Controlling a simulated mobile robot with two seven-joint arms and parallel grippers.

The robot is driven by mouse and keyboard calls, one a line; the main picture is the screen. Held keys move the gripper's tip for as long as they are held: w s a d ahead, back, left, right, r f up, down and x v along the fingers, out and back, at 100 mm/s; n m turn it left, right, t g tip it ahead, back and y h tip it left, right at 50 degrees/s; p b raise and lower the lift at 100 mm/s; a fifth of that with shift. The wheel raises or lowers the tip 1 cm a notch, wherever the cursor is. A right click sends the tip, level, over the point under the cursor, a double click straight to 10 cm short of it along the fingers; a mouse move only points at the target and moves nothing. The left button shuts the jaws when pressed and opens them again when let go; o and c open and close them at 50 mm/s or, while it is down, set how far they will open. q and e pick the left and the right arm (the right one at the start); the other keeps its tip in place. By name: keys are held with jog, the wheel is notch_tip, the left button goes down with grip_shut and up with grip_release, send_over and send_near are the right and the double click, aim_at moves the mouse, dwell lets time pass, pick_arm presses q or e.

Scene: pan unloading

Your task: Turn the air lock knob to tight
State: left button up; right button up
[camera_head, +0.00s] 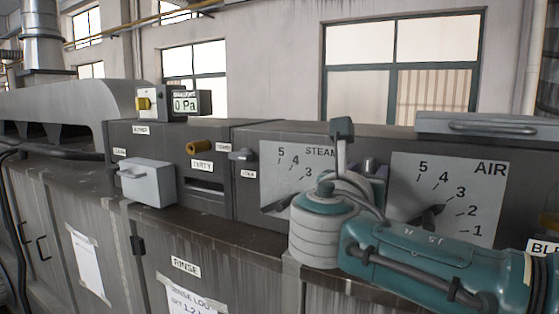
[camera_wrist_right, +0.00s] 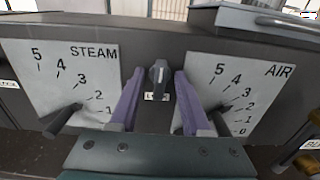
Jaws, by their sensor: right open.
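The air lock knob (camera_wrist_right: 158,73) is a small dark knob between the steam and air dials in the right wrist view. It appears roughly upright, above a small white label that is partly covered and cannot be read in full. My right gripper (camera_wrist_right: 159,94) is open, with one purple finger on each side of the knob; I cannot tell whether they touch it. In the head view my right gripper (camera_head: 366,174) is at the panel between the dials, and the arm and wrist hide much of that spot. My left gripper is out of view.
The steam dial (camera_wrist_right: 62,82) and air dial (camera_wrist_right: 243,70) flank the knob, each with a protruding dark handle. Another lock knob (camera_head: 243,155) is left of the steam dial. A lid with a handle (camera_head: 480,124) lies above the air dial.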

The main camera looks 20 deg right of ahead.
jog(key=shift+d, duration=0.1)
grip_shut()
dwell(0.3)
